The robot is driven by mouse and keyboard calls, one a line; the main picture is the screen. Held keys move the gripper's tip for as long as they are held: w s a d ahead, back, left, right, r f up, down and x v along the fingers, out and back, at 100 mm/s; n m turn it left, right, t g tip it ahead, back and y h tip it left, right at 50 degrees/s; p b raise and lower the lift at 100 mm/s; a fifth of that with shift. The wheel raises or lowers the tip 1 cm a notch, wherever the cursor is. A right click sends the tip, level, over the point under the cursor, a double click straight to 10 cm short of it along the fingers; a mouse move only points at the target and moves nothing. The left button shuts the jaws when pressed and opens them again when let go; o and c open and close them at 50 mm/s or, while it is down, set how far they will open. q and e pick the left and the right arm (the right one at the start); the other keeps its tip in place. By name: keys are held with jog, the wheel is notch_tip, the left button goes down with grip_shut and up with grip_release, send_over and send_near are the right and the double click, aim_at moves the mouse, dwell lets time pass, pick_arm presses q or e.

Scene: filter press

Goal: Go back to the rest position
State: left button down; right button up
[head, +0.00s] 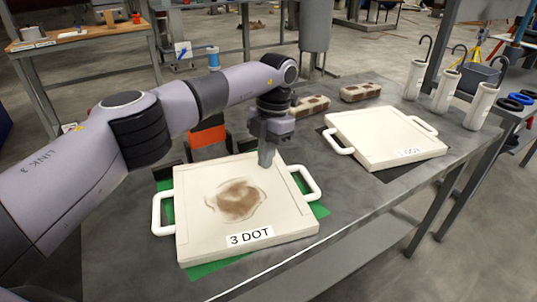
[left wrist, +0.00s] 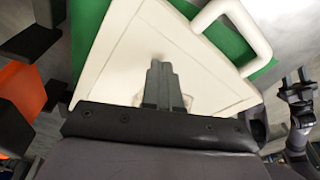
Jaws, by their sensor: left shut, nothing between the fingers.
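My left gripper (head: 266,160) is shut and empty, pointing down at the far right part of the white plate labelled "3 DOT" (head: 205,242). In the left wrist view its closed fingers (left wrist: 160,68) show against the white plate (left wrist: 115,60). I cannot tell whether the fingertips touch the plate. The plate lies flat on a green mat (head: 212,267), has a handle on each side and a brown stain in its middle. What looks like my right gripper (left wrist: 298,88) shows at the right edge of the left wrist view, small and dark; its jaw state is unclear.
A second white plate (head: 375,132) lies on a dark mat at the right of the table (head: 330,225). Two brown-topped blocks (head: 311,105) (head: 360,92) lie behind. Several white hooked cylinders (head: 416,80) stand at the far right. An orange part (head: 208,142) is behind the stained plate.

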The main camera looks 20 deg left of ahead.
pick_arm(q)
jog(key=shift+w+d, duration=0.15)
jog(key=shift+w, duration=0.15)
